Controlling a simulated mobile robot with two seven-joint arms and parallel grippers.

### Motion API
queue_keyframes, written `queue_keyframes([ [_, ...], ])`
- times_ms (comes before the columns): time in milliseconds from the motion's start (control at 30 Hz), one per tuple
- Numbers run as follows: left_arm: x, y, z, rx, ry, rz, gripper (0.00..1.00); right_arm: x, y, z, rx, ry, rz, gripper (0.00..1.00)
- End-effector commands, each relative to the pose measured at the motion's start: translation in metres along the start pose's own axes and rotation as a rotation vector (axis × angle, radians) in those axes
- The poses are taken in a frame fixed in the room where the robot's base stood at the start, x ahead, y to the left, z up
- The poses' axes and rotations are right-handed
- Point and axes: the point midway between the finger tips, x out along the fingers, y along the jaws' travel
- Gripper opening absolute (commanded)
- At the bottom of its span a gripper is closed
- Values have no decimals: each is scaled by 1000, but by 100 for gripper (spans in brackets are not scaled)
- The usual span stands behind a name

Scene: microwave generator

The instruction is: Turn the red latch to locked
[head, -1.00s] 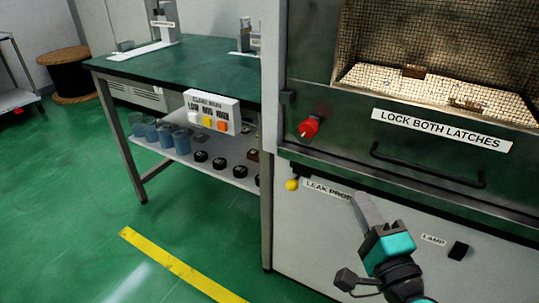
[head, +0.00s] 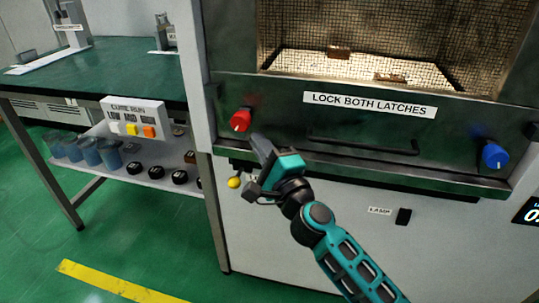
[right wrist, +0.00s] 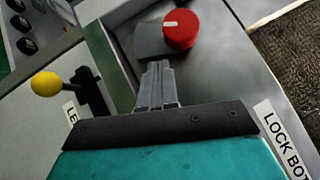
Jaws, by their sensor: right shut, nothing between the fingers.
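The red latch (head: 240,119) is a round red knob with a white mark on the left of the machine's front, below the mesh window. It also shows at the top of the right wrist view (right wrist: 181,30), on a dark mount. My right gripper (head: 258,142) is shut and empty, just below and right of the red latch in the head view. In the right wrist view its closed fingertips (right wrist: 157,68) point toward the latch, with a small gap that is hard to judge. My left gripper is not in view.
A blue latch (head: 494,155) sits on the right of the front, with a dark handle bar (head: 362,145) between. A yellow knob (head: 234,182) sticks out below the red latch. A green-topped bench (head: 110,75) stands at the left.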

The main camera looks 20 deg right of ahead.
Motion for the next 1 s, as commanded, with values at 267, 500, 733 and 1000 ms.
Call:
queue_keyframes([
  [267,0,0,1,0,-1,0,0,11,0,0,-1,0,0,0],
  [500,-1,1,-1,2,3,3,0,11,0,0,-1,0,0,0],
  [733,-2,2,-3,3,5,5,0,15,7,4,0,0,1,0],
  [1000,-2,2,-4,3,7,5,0,18,12,7,0,0,1,0],
])
